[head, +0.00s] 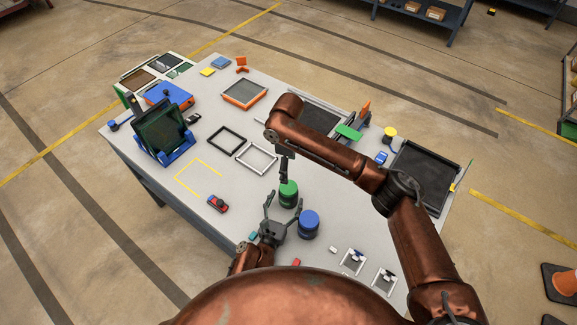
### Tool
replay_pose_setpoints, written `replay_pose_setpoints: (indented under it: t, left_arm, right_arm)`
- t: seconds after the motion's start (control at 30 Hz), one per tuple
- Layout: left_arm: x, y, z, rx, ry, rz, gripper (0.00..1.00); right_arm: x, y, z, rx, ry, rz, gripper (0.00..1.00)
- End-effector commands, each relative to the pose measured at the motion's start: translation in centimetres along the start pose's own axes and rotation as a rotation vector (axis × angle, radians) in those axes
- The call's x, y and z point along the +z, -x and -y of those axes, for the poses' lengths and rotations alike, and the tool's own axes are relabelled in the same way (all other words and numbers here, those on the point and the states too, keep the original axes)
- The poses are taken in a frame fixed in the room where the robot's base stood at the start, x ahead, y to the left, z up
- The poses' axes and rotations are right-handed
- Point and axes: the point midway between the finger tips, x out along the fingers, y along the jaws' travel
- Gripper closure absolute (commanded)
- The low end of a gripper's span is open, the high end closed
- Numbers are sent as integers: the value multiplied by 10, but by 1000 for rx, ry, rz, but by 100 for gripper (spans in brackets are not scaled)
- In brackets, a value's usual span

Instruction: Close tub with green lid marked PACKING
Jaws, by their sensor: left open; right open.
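The green-lidded tub (288,196) stands upright near the front middle of the table. Its green lid rests on top, but whether it is fully seated cannot be told, and no marking is readable. My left gripper (283,205) is open at the tub's near side, with its fingers spread toward it; contact is unclear. My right gripper (284,180) points down from above, open, with its tips at or just above the green lid. A blue-lidded tub (309,225) stands just to the right of my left gripper.
The table (225,170) holds a black frame (226,138), a white frame (257,157) and a red-and-blue piece (217,203). A blue rack with dark panels (160,133) stands at left. A yellow-lidded tub (389,134) stands behind my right arm.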

Motion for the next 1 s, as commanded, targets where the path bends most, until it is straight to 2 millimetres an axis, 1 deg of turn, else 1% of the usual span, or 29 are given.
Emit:
replay_pose_setpoints:
  t: [0.03, 0.2, 0.3, 0.4, 0.5, 0.6, 1.0]
  left_arm:
    - [-2, 13, -1, 2, 1, -2, 25]
    - [-1, 49, 0, 1, 2, -2, 25]
    - [-1, 67, 0, 1, 1, -1, 25]
    - [-1, 80, 0, 1, 2, -1, 25]
    - [0, 88, 0, 0, 2, -1, 25]
    - [0, 92, 0, -1, 2, 1, 25]
    - [0, 92, 0, 0, 1, 0, 25]
  right_arm:
    - [0, 0, 0, 0, 0, 0, 30]
    - [0, 0, 0, 0, 0, 0, 30]
    - [0, 0, 0, 0, 0, 0, 30]
    - [0, 0, 0, 0, 0, 0, 30]
    - [0, 0, 0, 0, 0, 0, 30]
    - [0, 0, 0, 0, 0, 0, 30]
    - [0, 0, 0, 0, 0, 0, 30]
